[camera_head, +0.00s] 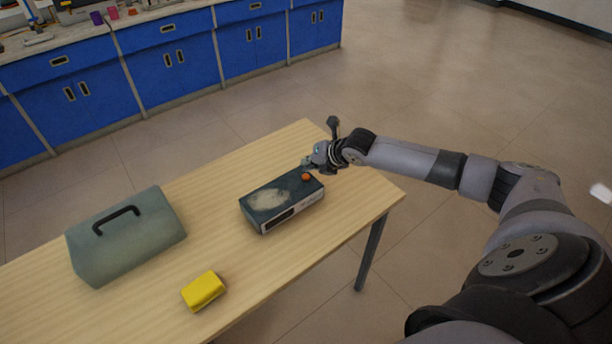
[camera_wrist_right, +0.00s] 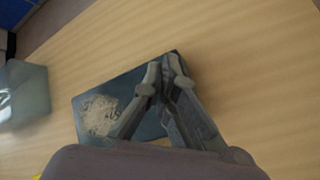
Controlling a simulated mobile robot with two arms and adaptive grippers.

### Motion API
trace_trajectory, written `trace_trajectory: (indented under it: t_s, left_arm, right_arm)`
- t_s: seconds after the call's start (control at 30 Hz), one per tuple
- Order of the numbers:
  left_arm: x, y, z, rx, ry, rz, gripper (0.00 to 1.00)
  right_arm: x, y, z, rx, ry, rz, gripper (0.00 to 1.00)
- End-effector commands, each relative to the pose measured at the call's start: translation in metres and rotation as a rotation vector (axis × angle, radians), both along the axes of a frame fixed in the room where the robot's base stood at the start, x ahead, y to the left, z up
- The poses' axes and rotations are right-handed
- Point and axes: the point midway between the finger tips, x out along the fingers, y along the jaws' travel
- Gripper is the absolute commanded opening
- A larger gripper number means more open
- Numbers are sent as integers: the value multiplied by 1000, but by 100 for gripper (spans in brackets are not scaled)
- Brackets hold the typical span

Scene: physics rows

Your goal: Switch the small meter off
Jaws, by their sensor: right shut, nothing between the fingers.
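The small meter (camera_head: 277,202) is a dark flat box with a pale round patch on top and a light front side, lying on the wooden table. An orange-red knob or button (camera_head: 306,177) sits on its top near the right end. My right gripper (camera_head: 309,163) is shut and empty, just behind that knob at the meter's far right end. In the right wrist view the shut fingers (camera_wrist_right: 168,72) lie over the meter (camera_wrist_right: 120,98), and the knob is hidden. I cannot tell whether the fingertips touch the meter. My left gripper is out of view.
A grey-green case with a black handle (camera_head: 128,236) stands at the table's left. A yellow block (camera_head: 203,291) lies near the front edge. The table (camera_head: 340,215) is bare right of the meter. Blue cabinets (camera_head: 172,65) stand beyond the open floor.

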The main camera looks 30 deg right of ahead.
Motion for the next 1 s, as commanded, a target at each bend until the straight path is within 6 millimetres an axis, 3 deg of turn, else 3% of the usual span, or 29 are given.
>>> trace_trajectory:
  t_s: [0.5, 1.0]
  left_arm:
    - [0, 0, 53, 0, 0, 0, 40]
    - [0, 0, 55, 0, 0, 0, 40]
  right_arm:
    - [0, 0, 55, 0, -2, 1, 0]
    - [0, 0, 57, 0, 0, 0, 0]
